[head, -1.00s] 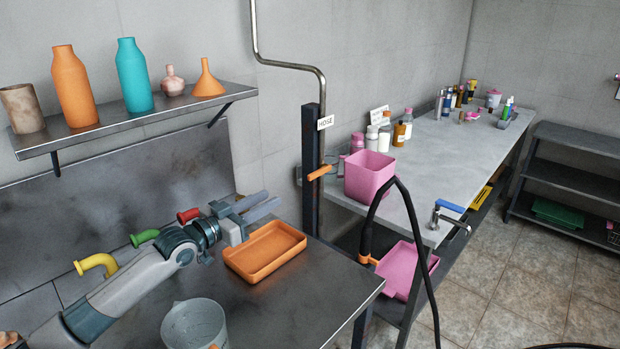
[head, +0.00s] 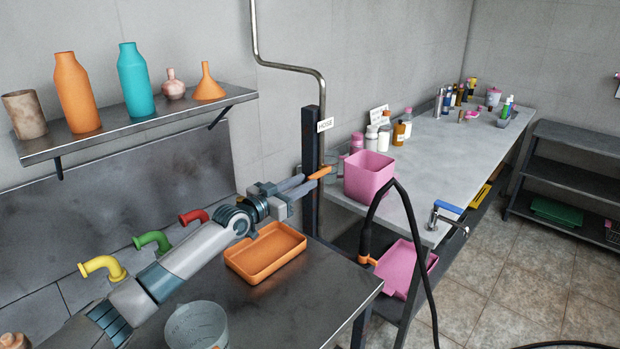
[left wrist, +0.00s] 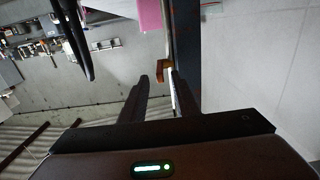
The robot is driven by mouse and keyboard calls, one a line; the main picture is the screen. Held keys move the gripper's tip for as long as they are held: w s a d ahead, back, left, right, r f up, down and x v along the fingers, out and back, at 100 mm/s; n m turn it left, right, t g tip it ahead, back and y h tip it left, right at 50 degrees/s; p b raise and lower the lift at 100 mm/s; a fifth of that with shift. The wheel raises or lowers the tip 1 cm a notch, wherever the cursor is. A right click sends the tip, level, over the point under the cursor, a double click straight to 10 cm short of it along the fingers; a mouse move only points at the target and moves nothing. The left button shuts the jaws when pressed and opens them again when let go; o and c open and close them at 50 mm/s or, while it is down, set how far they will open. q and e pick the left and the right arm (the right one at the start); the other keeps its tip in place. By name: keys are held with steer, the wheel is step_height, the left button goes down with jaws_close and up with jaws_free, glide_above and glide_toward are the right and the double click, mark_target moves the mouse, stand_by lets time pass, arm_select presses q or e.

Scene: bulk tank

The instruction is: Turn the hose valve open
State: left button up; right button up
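The hose valve's orange handle (head: 319,173) sticks out at the dark post (head: 311,205) below the HOSE label (head: 325,124). My left gripper (head: 304,183) reaches toward it from the left, with its fingertips close to the handle in the head view. In the left wrist view the left gripper (left wrist: 160,80) has its two fingers apart, and the orange-brown handle (left wrist: 164,69) shows just beyond the tips, between them. I cannot tell whether a finger touches it. My right gripper is not in view.
An orange tray (head: 265,255) lies on the steel table under my left arm. A clear jug (head: 196,325) stands at the front. A pink bin (head: 369,175) and the black hose (head: 412,225) are right of the post. Yellow, green and red pipes (head: 152,241) are behind the arm.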

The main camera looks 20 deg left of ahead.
mark_target(310, 176)
arm_select(q)
steer(key=shift+x, duration=1.75)
jaws_close()
